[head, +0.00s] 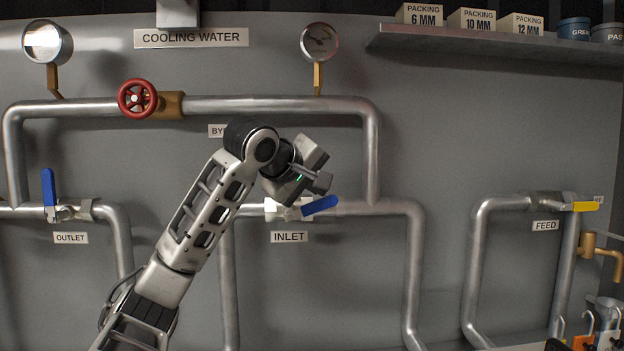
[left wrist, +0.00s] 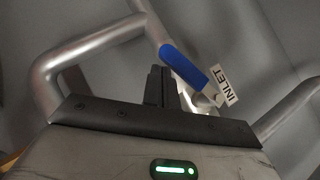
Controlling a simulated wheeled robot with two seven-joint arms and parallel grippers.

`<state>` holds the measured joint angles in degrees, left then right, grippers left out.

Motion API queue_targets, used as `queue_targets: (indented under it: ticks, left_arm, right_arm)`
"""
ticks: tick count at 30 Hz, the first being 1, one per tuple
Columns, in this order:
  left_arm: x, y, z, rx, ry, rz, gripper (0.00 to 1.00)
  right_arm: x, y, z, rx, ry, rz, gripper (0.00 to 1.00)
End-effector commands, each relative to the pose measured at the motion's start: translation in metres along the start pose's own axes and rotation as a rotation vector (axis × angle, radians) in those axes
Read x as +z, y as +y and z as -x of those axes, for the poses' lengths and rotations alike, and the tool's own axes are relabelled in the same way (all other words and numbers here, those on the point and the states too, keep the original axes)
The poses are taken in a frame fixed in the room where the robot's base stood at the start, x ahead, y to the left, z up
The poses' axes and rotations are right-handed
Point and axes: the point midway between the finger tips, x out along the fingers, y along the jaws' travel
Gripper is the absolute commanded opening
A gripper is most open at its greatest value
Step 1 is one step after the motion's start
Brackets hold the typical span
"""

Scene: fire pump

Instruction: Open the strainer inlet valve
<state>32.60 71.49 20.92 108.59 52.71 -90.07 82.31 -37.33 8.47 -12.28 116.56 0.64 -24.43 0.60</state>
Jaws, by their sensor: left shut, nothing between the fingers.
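The strainer inlet valve has a blue lever (head: 320,206) and sits on the pipe above the INLET label (head: 289,237). The lever points right, nearly along the pipe, its free end tilted slightly up. The valve body is partly hidden behind my left gripper (head: 318,182). In the left wrist view the blue lever (left wrist: 185,65) lies just beside the fingertips of my left gripper (left wrist: 160,82). The fingers are shut and empty. Whether they touch the lever I cannot tell. My right gripper is not in view.
The blue outlet lever (head: 48,188) stands upright at the left. A red handwheel (head: 137,98) is on the bypass pipe (head: 270,105) above. A yellow feed lever (head: 580,207) is at the right. A shelf (head: 490,45) juts out top right. The wall between inlet and feed pipes is clear.

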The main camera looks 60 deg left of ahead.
Motion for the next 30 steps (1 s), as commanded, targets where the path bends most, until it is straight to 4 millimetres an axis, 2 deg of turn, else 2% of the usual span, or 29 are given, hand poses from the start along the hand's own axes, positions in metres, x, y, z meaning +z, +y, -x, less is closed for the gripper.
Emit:
queue_targets:
  ticks: [12,30]
  left_arm:
    - [0.017,-0.005,-0.015,0.002,-0.002,0.001,0.00]
    - [0.022,-0.008,-0.020,0.001,0.000,0.000,0.00]
  right_arm:
    - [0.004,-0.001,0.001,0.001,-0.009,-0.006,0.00]
    - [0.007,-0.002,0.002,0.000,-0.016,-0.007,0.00]
